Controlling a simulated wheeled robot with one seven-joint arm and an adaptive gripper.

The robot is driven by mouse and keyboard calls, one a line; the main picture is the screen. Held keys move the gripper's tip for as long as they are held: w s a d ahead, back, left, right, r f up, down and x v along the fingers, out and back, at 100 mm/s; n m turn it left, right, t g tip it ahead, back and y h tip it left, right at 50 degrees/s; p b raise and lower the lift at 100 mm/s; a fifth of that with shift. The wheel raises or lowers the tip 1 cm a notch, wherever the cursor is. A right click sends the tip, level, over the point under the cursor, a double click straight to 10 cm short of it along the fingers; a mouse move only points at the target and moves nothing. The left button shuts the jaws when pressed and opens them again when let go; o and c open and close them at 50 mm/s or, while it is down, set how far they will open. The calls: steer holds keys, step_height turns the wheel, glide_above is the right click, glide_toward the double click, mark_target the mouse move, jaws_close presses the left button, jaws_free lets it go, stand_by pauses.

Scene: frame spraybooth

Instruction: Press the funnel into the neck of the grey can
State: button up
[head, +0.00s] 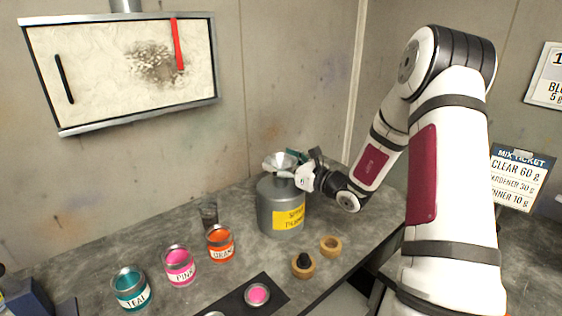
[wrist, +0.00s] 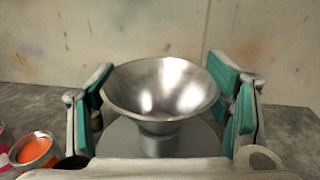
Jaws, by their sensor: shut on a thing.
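The grey can (head: 270,212) stands upright on the bench and has a yellow label. The silver funnel (head: 279,161) is upright over the top of the can. In the wrist view the funnel (wrist: 161,88) sits between the green-padded fingers, wide mouth up. My gripper (head: 295,168) is at the can's top and shut on the funnel. The can's top (wrist: 112,138) shows behind and below the funnel.
Paint tins labelled teal (head: 131,290), pink (head: 180,266) and orange (head: 220,245) stand left of the can. A dark cup (head: 208,213) is behind the orange tin. A black mat (head: 279,284) lies in front.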

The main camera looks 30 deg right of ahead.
steer(key=shift+f, duration=0.15)
steer(key=o, duration=1.2)
steer(key=shift+o, duration=0.2)
steer(key=v, duration=1.2)
